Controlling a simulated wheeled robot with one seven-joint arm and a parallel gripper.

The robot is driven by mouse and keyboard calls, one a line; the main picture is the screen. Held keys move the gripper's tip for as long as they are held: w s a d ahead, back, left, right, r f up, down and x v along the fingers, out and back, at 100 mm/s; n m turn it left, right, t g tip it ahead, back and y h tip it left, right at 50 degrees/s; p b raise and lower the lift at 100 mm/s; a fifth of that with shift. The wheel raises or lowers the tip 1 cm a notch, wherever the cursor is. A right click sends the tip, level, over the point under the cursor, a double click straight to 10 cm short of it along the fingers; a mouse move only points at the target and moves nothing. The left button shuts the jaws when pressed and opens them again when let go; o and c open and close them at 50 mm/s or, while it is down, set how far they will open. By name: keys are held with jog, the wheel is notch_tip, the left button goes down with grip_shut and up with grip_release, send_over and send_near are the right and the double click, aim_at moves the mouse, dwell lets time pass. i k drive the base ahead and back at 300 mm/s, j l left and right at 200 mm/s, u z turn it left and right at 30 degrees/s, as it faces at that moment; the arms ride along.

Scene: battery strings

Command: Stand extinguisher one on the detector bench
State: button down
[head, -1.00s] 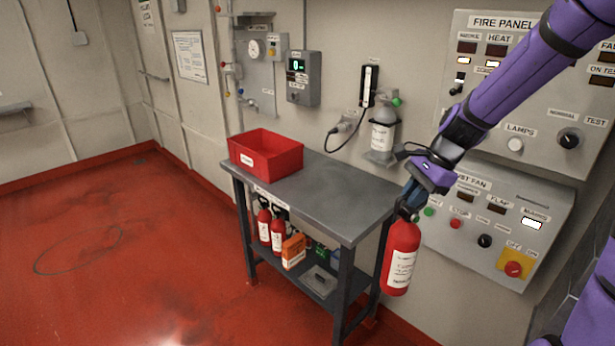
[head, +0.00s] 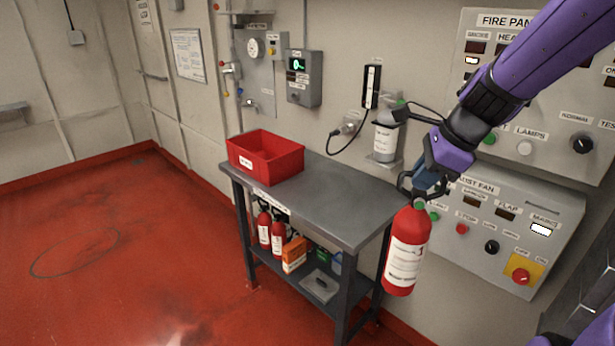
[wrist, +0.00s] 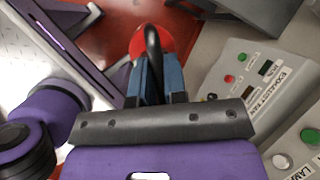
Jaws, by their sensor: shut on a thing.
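My gripper (head: 422,184) is shut on the black handle at the top of a red extinguisher (head: 408,250) with a white label that reads 1. The extinguisher hangs nearly upright, slightly tilted, in front of the right end of the grey bench. In the wrist view its red top (wrist: 137,42) shows beyond my blue fingers (wrist: 158,80), with the dark handle between them. The detector bench (head: 330,204) is a grey metal table with a lower shelf. Its top is bare from the middle to the right. In the head view the extinguisher hides part of the wall behind it.
A red bin (head: 265,157) stands on the bench's left end. Two red extinguishers (head: 278,238) and an orange box (head: 294,255) are on the lower shelf. A grey cylinder (head: 386,137) is mounted on the wall behind. The fan panel (head: 510,228) is close to the right.

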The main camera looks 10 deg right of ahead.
aim_at(332, 206)
jog(key=i, duration=0.85)
